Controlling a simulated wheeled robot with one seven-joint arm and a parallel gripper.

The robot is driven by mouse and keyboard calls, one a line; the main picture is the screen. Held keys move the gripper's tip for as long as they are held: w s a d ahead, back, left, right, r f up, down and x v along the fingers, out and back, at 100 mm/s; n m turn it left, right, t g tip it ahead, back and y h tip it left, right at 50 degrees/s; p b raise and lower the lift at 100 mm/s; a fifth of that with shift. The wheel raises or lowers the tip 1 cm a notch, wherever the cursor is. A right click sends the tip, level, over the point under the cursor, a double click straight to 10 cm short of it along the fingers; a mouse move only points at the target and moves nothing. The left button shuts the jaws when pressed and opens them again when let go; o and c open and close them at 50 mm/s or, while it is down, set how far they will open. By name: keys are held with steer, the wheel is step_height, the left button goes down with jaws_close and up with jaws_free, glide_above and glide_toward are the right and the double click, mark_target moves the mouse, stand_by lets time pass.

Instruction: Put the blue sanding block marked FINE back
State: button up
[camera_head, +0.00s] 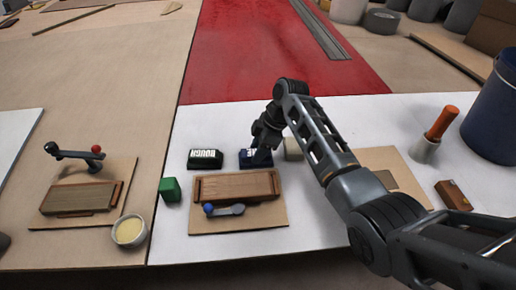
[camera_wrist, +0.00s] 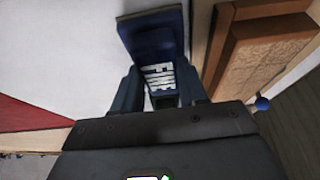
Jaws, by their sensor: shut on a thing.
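The blue sanding block (camera_head: 249,160) stands in the back row on the white table top, right of a dark block marked ROUGH (camera_head: 205,158). My gripper (camera_head: 262,150) reaches down onto it and partly covers its label. In the wrist view the blue block (camera_wrist: 151,38) sits between the two fingers of my gripper (camera_wrist: 163,92), with white FINE lettering facing the camera. The gripper is shut on it. I cannot tell whether its underside touches the table.
A wooden board with a raised wooden piece (camera_head: 237,186) and a blue-knobbed tool (camera_head: 223,210) lies in front. A green block (camera_head: 169,189) is left, a pale block (camera_head: 293,149) close right. An orange-handled tool (camera_head: 441,122) and a blue bucket (camera_head: 491,115) stand farther right.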

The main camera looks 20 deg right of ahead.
steer(key=shift+f, duration=0.2)
steer(key=o, duration=1)
steer(key=shift+r, duration=0.15)
steer(key=v, duration=1.2)
